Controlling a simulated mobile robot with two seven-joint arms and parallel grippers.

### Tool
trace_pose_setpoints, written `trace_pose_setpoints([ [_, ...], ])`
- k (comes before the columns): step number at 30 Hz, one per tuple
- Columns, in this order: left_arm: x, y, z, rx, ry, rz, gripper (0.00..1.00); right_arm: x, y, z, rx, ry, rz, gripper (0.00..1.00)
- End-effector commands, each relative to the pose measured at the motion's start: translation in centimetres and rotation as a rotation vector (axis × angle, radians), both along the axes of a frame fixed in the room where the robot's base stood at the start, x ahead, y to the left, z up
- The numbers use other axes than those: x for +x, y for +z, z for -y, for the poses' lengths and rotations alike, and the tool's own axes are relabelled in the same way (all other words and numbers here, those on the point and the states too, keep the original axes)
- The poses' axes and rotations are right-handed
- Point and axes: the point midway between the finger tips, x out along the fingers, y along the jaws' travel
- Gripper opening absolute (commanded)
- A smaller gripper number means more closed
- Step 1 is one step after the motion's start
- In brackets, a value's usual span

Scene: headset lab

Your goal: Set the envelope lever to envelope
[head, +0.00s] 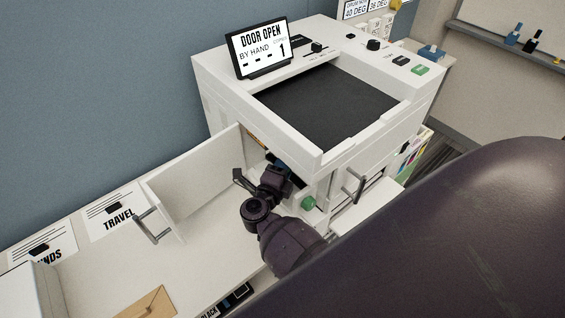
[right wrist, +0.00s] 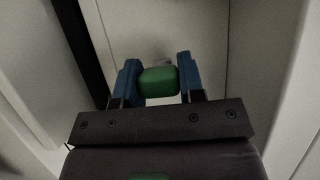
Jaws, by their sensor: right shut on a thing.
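The white printing machine (head: 225,104) stands in the head view, with its side door (head: 195,172) swung open to the left. My right gripper (head: 284,163) reaches into the opening behind this door. In the right wrist view its blue fingers are closed on both sides of a green knob (right wrist: 158,81), apparently the envelope lever's. The walls around the knob are pale. The lever's setting and any label are hidden. My left gripper is not in view.
The display (head: 262,49) reads DOOR OPEN. Another green knob (head: 308,203) shows on the machine beside my right arm. A brown envelope (head: 150,303) lies at the lower left. Cards (head: 113,212) line the wall. The open door bounds the opening on the left.

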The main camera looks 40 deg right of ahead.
Motion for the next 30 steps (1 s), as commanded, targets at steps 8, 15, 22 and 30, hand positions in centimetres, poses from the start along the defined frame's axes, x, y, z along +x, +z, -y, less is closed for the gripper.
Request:
trace_pose_setpoints([
  [8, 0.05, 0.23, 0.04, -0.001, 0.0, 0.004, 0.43, -0.34, -0.08, 0.01, 0.001, 0.068, -0.001, 0.12],
  [15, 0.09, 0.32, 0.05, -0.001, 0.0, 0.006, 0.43, -0.36, -0.08, 0.0, 0.001, 0.074, -0.001, 0.12],
  [22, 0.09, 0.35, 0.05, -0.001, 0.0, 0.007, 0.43, -0.35, -0.09, 0.0, 0.001, 0.073, -0.001, 0.47],
  [30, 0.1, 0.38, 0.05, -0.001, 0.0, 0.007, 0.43, -0.32, -0.04, 0.01, 0.001, 0.073, -0.001, 0.62],
])
